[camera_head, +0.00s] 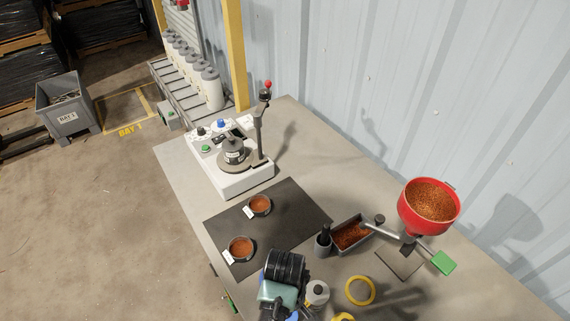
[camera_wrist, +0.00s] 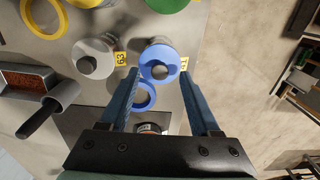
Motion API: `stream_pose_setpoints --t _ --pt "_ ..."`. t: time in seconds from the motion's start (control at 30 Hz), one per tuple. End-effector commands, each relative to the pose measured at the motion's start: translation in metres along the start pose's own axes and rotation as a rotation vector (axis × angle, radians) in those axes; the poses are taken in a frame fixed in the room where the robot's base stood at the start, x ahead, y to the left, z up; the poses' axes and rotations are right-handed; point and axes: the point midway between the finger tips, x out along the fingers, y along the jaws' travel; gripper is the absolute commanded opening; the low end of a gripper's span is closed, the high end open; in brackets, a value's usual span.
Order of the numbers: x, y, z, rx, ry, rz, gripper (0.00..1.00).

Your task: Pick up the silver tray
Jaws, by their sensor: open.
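A grey metal tray (camera_head: 338,246) filled with copper-coloured granules sits on the bench, right of the black mat. Its near part also shows at the left edge of the wrist view (camera_wrist: 62,92). My gripper (camera_wrist: 160,76) is open with its two blue fingers apart. Between the fingers I see a blue round-topped weight (camera_wrist: 153,52) and a blue ring (camera_wrist: 150,101), with nothing visibly held. The tray lies well to the left of the fingers in the wrist view. In the head view my wrist hides part of the bench at bottom centre.
A grey weight (camera_head: 317,292) and yellow ring (camera_head: 360,291) lie in front. Copper-filled cups (camera_head: 240,249) sit on the mat (camera_head: 290,215). A white machine (camera_head: 235,180) stands behind.

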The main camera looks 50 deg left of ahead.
Motion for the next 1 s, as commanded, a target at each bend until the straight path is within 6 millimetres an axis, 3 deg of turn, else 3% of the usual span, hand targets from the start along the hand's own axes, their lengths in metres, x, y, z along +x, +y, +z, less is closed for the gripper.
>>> stream_pose_setpoints --t 0.2,0.43,0.8,1.0 --pt "0.018 0.000 0.000 0.000 0.000 0.000 0.64" --pt "0.019 0.000 0.000 0.000 0.001 0.001 0.64" --pt "0.019 0.000 0.000 0.000 0.001 0.001 0.00" --pt "0.018 0.000 0.000 0.000 0.001 0.000 0.00"
